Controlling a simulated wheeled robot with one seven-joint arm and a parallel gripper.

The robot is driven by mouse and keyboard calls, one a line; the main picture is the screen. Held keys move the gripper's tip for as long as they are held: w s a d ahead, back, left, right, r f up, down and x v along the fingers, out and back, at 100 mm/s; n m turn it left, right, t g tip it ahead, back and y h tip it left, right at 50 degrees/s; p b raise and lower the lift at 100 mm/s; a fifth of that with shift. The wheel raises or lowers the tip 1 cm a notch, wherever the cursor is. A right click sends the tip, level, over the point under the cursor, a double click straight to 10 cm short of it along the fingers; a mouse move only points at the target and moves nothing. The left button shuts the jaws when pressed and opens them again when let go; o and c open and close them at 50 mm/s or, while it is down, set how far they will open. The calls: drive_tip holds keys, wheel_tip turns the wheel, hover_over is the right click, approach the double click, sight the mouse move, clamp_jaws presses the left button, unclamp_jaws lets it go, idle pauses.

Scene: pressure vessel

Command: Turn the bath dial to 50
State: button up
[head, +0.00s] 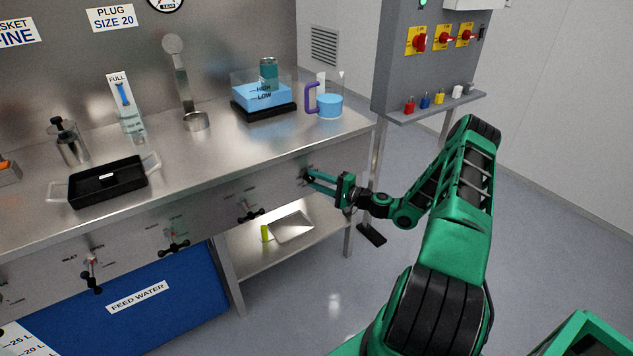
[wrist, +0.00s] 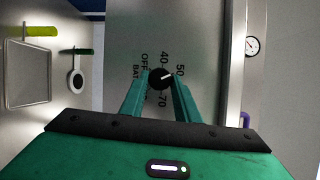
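The bath dial (wrist: 160,79) is a round black knob with a white pointer line on a grey panel. In the wrist view the panel lettering stands sideways. The pointer slants right and slightly up, roughly toward the 50 mark. My gripper (wrist: 161,85) has one green finger on each side of the knob, and the fingertips appear to touch its sides. In the head view my gripper (head: 309,177) is at the bench's front panel, near its right end. The dial is too small and covered to read there.
A steel bench (head: 220,165) carries a clear bath (head: 265,88), a purple-handled jug (head: 328,106) and a black tray (head: 108,183). Black valve handles (head: 174,243) stick out of the front panel to the left. A lower shelf (head: 265,246) lies below; floor to the right is open.

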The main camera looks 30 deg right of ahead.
drive_tip(key=o, duration=0.4)
drive_tip(key=shift+s+d+f, duration=0.1)
drive_tip(key=shift+f, duration=0.2)
drive_tip(key=shift+r, duration=0.15)
drive_tip(key=v, duration=1)
drive_tip(key=shift+s, duration=0.25)
drive_tip(key=shift+r, duration=0.1)
